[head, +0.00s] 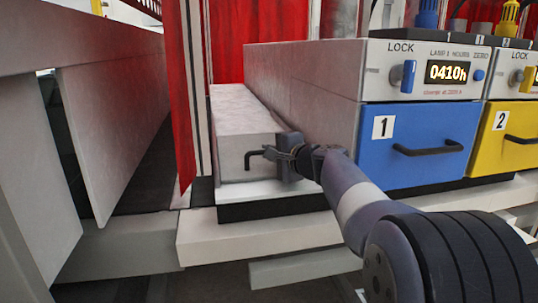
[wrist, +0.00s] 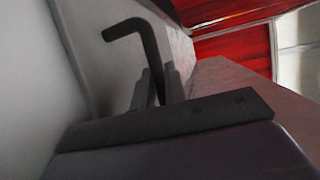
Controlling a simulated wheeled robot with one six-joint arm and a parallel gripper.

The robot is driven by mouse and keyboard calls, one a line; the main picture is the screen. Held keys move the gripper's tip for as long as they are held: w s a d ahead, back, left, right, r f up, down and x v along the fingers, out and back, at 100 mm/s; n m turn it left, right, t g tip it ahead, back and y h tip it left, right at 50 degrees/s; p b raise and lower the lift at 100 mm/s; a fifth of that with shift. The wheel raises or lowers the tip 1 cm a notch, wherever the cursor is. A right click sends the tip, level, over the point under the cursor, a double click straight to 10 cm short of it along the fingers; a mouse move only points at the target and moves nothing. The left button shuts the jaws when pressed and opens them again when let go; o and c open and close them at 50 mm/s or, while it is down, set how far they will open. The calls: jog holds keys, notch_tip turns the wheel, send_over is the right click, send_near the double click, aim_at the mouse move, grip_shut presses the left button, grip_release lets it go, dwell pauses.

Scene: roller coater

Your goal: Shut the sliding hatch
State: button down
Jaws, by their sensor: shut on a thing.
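A pale grey block (head: 235,120), which looks like the sliding hatch, lies long and low beside the wall of the lamp unit. A bent black handle (head: 253,160) sticks out at its front end. My gripper (head: 283,152) is at that front end, shut on the handle. In the wrist view the handle (wrist: 130,28) rises from between the two dark fingers (wrist: 155,92) and bends left at its top. The fingers hide its lower part and where it joins the block. I cannot tell how far the hatch stands open.
A blue drawer (head: 420,125) marked 1 and a yellow drawer (head: 490,125) marked 2 stand right, under lock panels. A red curtain (head: 185,110) hangs just left of the block. A pale panel (head: 112,110) stands farther left. A white ledge (head: 255,237) runs below.

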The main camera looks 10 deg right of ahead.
jog(key=shift+s+f, duration=0.1)
jog(key=shift+f, duration=0.15)
jog(key=c, duration=1.9)
grip_release()
jog(key=shift+o, duration=0.8)
jog(key=shift+s+r, duration=0.1)
jog(key=shift+s, duration=0.05)
jog(key=shift+o, duration=1.4)
jog(key=shift+r, duration=0.1)
jog(key=v, duration=1)
jog(key=shift+s+d, duration=0.15)
jog(key=shift+s, duration=0.25)
jog(key=shift+w, duration=0.1)
jog(key=x, duration=1.1)
jog(key=shift+r, duration=0.1)
jog(key=shift+w, duration=0.35)
